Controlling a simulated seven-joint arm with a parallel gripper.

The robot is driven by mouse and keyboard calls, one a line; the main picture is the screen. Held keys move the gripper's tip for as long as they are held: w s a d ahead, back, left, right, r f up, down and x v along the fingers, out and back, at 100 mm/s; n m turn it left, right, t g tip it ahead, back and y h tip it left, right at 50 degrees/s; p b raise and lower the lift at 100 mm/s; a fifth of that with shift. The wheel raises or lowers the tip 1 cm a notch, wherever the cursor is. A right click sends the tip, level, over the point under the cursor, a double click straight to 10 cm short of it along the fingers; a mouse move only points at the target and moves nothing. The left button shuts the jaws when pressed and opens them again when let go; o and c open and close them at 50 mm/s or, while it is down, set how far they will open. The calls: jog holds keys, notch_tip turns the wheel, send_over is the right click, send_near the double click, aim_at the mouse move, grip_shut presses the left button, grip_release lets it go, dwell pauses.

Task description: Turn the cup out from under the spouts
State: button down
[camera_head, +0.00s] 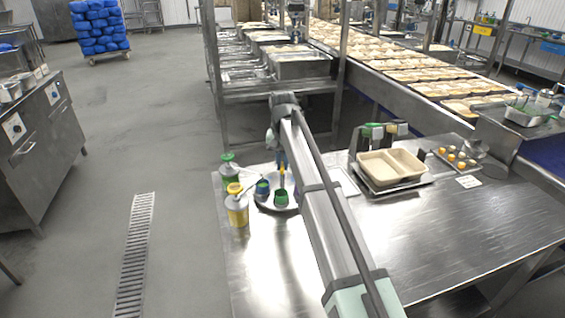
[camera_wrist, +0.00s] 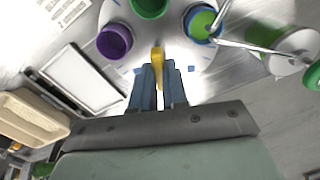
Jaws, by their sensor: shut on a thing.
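A round white turntable (camera_head: 292,206) carries several cups. A blue cup with green inside (camera_head: 262,187) stands at its left; in the wrist view that cup (camera_wrist: 202,24) has the ends of two thin metal spouts (camera_wrist: 240,45) over it. A green cup (camera_head: 281,198) stands at the front, and a purple cup (camera_wrist: 113,41) shows in the wrist view. My gripper (camera_wrist: 158,78) has its blue fingers shut on a yellow peg (camera_wrist: 157,54) above the turntable. The peg's foot is hard to make out. My arm covers the turntable's right part in the head view.
A green-topped pump bottle (camera_head: 229,168) and a yellow pump bottle (camera_head: 237,208) stand left of the turntable. A beige two-compartment tray (camera_head: 391,165) stands to the right, beside several orange-topped items (camera_head: 456,158). The steel table's front right (camera_head: 470,225) is clear.

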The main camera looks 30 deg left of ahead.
jog(key=shift+m, duration=7)
jog(key=c, duration=1.1)
grip_release()
jog(key=shift+c, duration=0.2)
jog(key=shift+r, duration=0.15)
notch_tip(320, 180, up, 14)
jog(key=shift+f, duration=0.2)
jog(key=shift+d, duration=0.1)
